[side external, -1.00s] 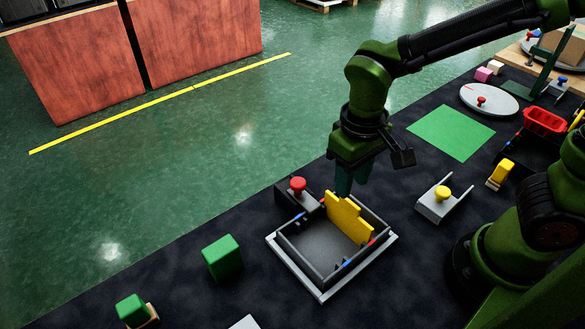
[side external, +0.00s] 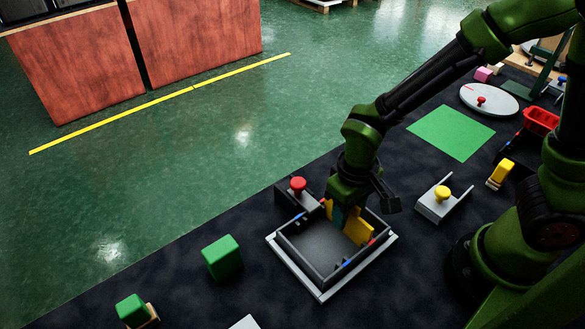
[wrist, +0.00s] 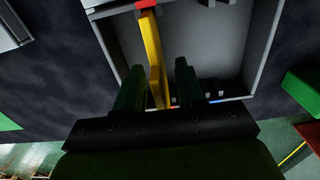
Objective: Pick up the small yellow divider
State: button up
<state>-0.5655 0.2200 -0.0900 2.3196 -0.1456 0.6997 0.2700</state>
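The yellow divider (side external: 362,228) stands upright along the right side of a dark grey tray with a light rim (side external: 319,297). My gripper (side external: 342,215) is lowered into the tray at the divider and hides part of it. In the wrist view, the divider (wrist: 153,50) runs between the two dark green fingers of my gripper (wrist: 158,78), with a visible gap towards the right finger. The fingers look open around it. A red mark sits at the divider's far end.
A red knob (side external: 298,184) on a dark block stands just behind the tray. A green block (side external: 222,257) is to the left. A grey bracket with a yellow knob (side external: 442,193) and a green mat (side external: 450,133) lie to the right.

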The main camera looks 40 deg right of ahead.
grip_shut()
jog(key=shift+r, duration=0.1)
jog(key=shift+r, duration=0.25)
notch_tip(320, 180, up, 8)
jog(key=shift+f, duration=0.15)
jog(key=a+f, duration=0.2)
jog(key=a, duration=0.5)
jog(key=shift+d+f, duration=0.1)
jog(key=shift+f, duration=2.95)
